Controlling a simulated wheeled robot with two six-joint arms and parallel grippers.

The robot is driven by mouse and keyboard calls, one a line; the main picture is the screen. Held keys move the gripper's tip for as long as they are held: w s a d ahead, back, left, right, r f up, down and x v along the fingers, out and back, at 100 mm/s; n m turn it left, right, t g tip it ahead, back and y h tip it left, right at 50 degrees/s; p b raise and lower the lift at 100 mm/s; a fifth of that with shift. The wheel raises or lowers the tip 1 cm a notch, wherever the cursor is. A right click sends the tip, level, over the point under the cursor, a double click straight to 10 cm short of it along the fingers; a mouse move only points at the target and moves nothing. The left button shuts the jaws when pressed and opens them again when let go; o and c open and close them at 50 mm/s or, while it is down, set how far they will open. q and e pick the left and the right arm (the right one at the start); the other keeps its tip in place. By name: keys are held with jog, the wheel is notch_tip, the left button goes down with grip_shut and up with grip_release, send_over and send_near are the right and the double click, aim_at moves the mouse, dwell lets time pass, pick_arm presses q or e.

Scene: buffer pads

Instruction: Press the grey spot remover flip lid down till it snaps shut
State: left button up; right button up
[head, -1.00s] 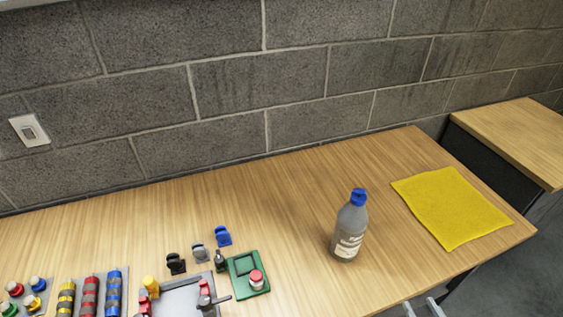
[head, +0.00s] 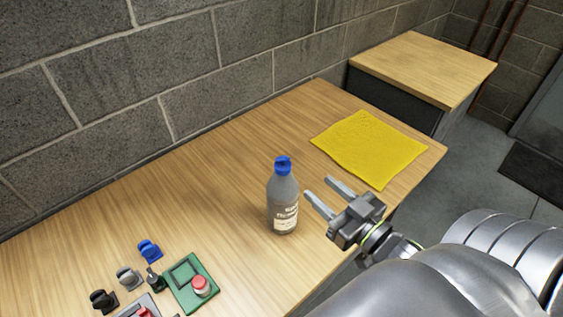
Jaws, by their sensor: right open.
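A grey bottle (head: 283,205) with a white label stands upright on the wooden table. Its blue cap (head: 283,165) is on top; whether the flip lid is up or down is too small to tell. My right gripper (head: 318,193) is open and empty, just right of the bottle, its two fingers pointing towards the bottle and apart from it. My left gripper is not in view.
A yellow cloth (head: 370,147) lies flat behind and right of the bottle. A green tray (head: 190,284) with a red-topped knob and several small clips (head: 128,278) are at the front left. The table between is clear.

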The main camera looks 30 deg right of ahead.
aim_at(282, 158)
jog(key=w, duration=0.4)
jog(key=w+a, duration=0.1)
jog(key=w, duration=0.7)
jog(key=shift+a+r, duration=0.15)
jog(key=shift+w, duration=0.8)
